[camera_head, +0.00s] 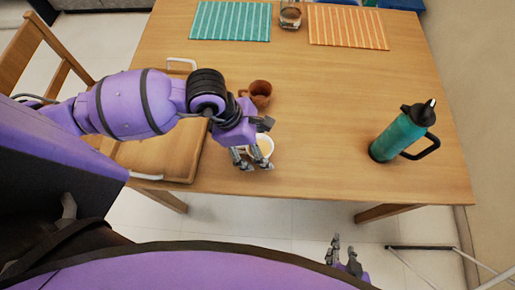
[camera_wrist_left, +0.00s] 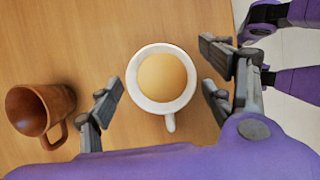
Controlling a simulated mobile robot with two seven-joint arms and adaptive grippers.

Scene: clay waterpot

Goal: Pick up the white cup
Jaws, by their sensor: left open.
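The white cup (camera_head: 265,145) stands upright near the front edge of the wooden table, partly hidden by my left gripper in the head view. In the left wrist view, the white cup (camera_wrist_left: 162,80) is seen from above, its handle pointing down in the picture. My left gripper (camera_head: 256,148) is open above the cup. In the left wrist view, its fingers (camera_wrist_left: 160,92) are on either side of the cup, with visible gaps to it. My right gripper (camera_head: 343,256) is low in the head view, in front of the table, with its fingers apart and empty.
A brown clay mug (camera_head: 261,92) stands just behind the cup; it also shows in the left wrist view (camera_wrist_left: 38,110). A teal bottle (camera_head: 398,136) is on the right. Striped mats (camera_head: 231,20) and a glass (camera_head: 290,15) lie farther back. A wooden tray (camera_head: 165,158) is at left.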

